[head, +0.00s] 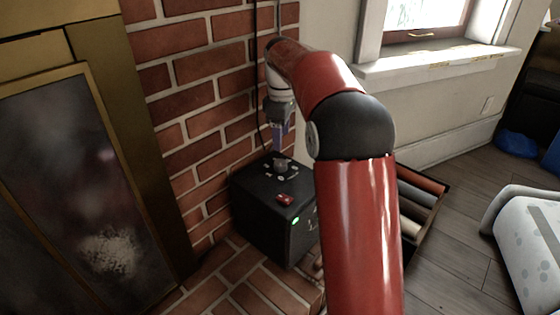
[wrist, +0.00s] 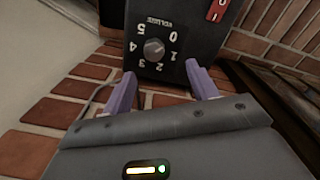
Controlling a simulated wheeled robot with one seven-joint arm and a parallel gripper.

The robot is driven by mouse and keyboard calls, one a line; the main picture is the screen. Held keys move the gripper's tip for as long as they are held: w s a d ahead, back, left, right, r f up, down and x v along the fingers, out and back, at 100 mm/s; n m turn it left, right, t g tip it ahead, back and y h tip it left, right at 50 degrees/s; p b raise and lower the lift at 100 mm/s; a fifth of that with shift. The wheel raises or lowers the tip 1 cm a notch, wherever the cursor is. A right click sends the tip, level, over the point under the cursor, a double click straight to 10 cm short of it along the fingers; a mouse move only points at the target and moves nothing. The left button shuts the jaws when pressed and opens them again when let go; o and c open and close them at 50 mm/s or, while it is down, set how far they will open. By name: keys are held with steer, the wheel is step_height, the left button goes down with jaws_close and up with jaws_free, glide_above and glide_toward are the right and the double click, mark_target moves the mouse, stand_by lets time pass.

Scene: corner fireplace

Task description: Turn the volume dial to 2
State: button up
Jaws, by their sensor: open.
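The volume dial (wrist: 154,48) is a small round grey knob on the top of a black box (head: 262,222). In the wrist view it has a ring of white numbers and a volume label, seen upside down; 0 and 1 are at its right. I cannot tell which number it points to. It also shows in the head view (head: 281,165). My gripper (wrist: 160,73) is open and empty, with its two purple fingers spread. In the head view my gripper (head: 279,148) points down just above the dial. In the wrist view the fingertips appear apart from it.
A red switch (wrist: 217,10) sits on the box top near the dial. A green light (head: 295,220) glows on the box's front. A brick wall (head: 205,80) stands close behind, with a dark cable. A crate (head: 425,183) of rolls stands at the right.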

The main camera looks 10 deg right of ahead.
mark_target(280, 162)
steer(key=shift+w+d+f+n, duration=0.1)
steer(key=shift+w+f+n, duration=0.3)
steer(key=shift+w+f, duration=0.55)
steer(key=shift+f, duration=0.35)
step_height(280, 162, down, 7)
steer(key=shift+f+b, duration=0.1)
steer(key=shift+b, duration=1)
steer(key=c, duration=1)
steer(key=shift+p, duration=0.3)
